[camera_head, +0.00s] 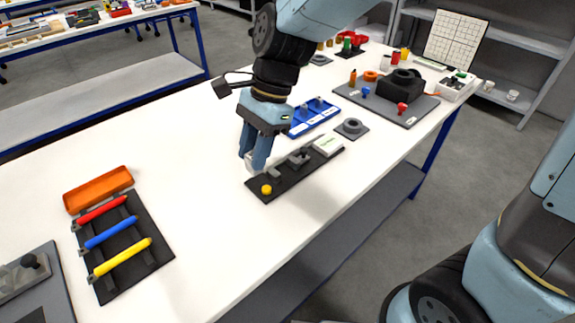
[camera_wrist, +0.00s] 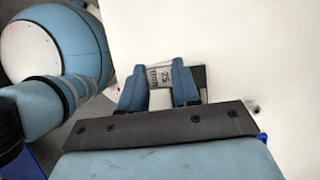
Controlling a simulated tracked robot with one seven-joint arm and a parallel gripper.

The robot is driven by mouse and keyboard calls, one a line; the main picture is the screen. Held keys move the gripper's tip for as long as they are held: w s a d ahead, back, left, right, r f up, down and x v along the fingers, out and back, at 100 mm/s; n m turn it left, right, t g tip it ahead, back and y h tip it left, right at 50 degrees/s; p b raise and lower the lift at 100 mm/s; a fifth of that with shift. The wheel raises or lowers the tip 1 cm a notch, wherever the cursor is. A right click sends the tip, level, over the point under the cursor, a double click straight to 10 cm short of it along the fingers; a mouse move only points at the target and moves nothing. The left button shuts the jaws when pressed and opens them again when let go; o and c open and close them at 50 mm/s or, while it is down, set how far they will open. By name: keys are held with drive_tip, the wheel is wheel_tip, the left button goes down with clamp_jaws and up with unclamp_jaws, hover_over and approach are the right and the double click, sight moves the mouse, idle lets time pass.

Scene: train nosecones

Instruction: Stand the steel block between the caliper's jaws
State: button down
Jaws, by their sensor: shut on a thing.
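My gripper (camera_head: 254,156) is shut on the steel block, which shows between the blue fingers in the wrist view (camera_wrist: 161,75) with a "25 mm" marking on its face. In the head view the block is mostly hidden by the fingers; only a pale part shows at the fingertips. The gripper points down over the left rear edge of a dark board (camera_head: 290,183) that carries a grey caliper-like fixture (camera_head: 299,158). The fixture is to the right of the fingers. I cannot make out the gap between its jaws, or whether the block touches the board.
The board also bears a yellow knob (camera_head: 266,189) and a white labelled piece (camera_head: 328,145). A blue tray (camera_head: 313,117) and a grey ring on a plate (camera_head: 352,127) lie behind. A rack of coloured pens (camera_head: 112,232) stands at left. Clear white table lies between.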

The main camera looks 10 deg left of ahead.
drive_tip(key=w+d+f, duration=0.1)
drive_tip(key=w+f, duration=0.2)
drive_tip(key=w, duration=0.1)
drive_tip(key=w+d+f, duration=0.1)
drive_tip(key=w+f, duration=0.2)
drive_tip(key=w, duration=0.1)
drive_tip(key=w+d+f, duration=0.2)
drive_tip(key=w+f, duration=0.1)
drive_tip(key=w, duration=0.1)
drive_tip(key=shift+f, duration=1.75)
drive_tip(key=shift+f, duration=0.1)
drive_tip(key=c, duration=0.8)
unclamp_jaws()
drive_tip(key=v, duration=1.2)
